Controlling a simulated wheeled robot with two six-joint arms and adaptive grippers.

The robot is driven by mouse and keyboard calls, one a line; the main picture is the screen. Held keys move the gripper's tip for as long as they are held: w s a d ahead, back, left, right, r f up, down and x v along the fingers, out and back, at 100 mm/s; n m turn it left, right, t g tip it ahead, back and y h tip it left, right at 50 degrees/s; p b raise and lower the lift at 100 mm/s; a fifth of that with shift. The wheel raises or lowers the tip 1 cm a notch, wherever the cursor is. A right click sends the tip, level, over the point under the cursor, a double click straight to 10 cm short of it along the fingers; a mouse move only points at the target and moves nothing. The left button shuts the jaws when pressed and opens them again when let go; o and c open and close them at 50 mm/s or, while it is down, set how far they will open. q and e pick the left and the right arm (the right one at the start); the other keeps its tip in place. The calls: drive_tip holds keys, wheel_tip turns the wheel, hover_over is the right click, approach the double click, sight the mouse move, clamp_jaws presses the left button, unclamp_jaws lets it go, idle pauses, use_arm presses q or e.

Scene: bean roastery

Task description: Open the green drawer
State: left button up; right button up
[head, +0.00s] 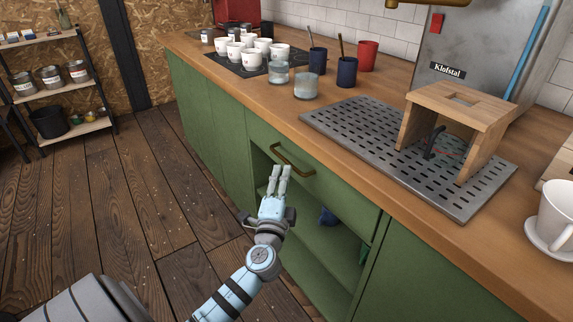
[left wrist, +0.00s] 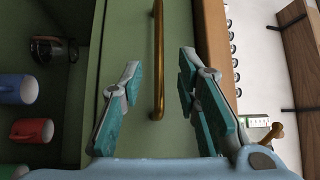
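The green drawer (head: 338,190) is shut beneath the wooden counter, with a curved brass handle (head: 292,163) on its front. My left gripper (head: 279,168) is in front of the drawer, with its fingertips close to the handle and slightly below it. In the left wrist view the brass handle (left wrist: 157,70) runs upright in the picture between the two spread fingers (left wrist: 160,85). The fingers are open and hold nothing. I cannot tell whether they touch the handle. My right gripper is not in view.
Below the drawer is an open shelf (head: 325,250) with mugs, which also show in the left wrist view as a red mug (left wrist: 32,130) and a blue mug (left wrist: 18,88). Cups, glasses and a wooden stand (head: 462,108) are on the counter (head: 225,75). The plank floor (head: 130,200) is clear.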

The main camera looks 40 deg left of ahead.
sight(287, 160)
use_arm(q)
drive_tip(key=x, duration=0.7)
drive_tip(key=shift+f+b, duration=0.1)
drive_tip(key=shift+b, duration=0.3)
clamp_jaws()
